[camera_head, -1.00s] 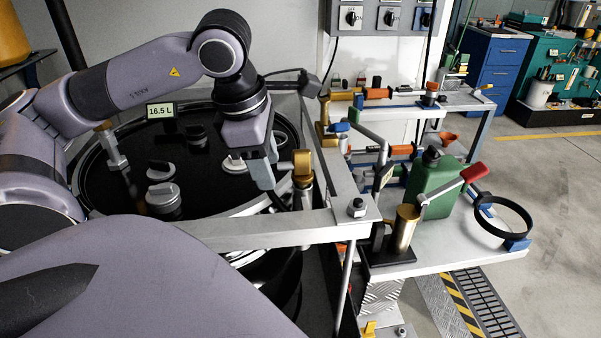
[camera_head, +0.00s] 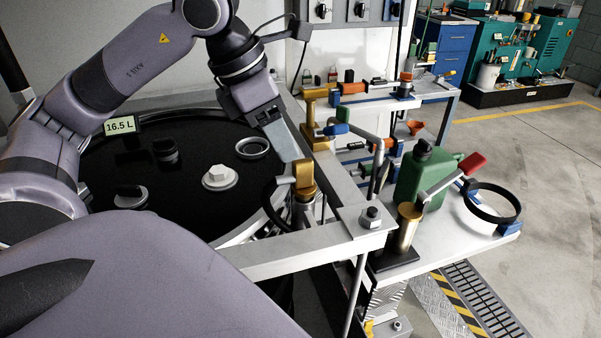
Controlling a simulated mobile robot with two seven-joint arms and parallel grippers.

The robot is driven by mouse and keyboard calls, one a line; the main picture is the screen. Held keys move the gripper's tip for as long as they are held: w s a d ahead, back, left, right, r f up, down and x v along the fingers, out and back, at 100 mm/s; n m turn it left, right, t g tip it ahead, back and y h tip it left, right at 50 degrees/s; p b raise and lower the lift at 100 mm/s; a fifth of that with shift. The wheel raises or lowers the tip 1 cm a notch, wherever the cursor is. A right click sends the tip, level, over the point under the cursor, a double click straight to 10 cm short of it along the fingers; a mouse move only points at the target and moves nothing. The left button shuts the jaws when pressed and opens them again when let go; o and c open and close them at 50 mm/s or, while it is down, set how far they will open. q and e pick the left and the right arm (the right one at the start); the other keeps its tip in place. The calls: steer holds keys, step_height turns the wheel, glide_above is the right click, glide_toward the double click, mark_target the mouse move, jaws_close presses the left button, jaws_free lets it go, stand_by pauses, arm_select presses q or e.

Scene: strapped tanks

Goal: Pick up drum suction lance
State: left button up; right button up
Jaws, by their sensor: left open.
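My left gripper (camera_head: 286,146) hangs over the right rim of a large black drum (camera_head: 190,195), its jaws open and pointing down. Just below and right of its fingertips stands a yellow-headed fitting (camera_head: 304,180) on a short metal post, with a curved black handle or hose at its left. This may be the drum suction lance; I cannot tell for sure. No lance tube shows clearly. The fingertips look close to the yellow head, and I cannot tell whether they touch it. My right gripper is not in view.
A metal frame bar (camera_head: 330,190) runs along the drum's right side, with a bolt (camera_head: 370,216) at its corner. Right of it, a bench (camera_head: 455,235) holds a green canister (camera_head: 425,178), a brass cylinder (camera_head: 407,228) and a black ring (camera_head: 490,203). Open floor lies farther right.

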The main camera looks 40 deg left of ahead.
mark_target(299, 161)
arm_select(q)
steer(key=shift+d+x, duration=0.2)
steer(key=shift+x, duration=1)
steer(key=shift+d+x, duration=0.15)
steer(key=shift+x, duration=1)
steer(key=shift+d+x, duration=0.2)
steer(key=shift+x, duration=1)
steer(key=shift+w+r, duration=0.1)
steer(key=shift+r, duration=0.1)
jaws_close()
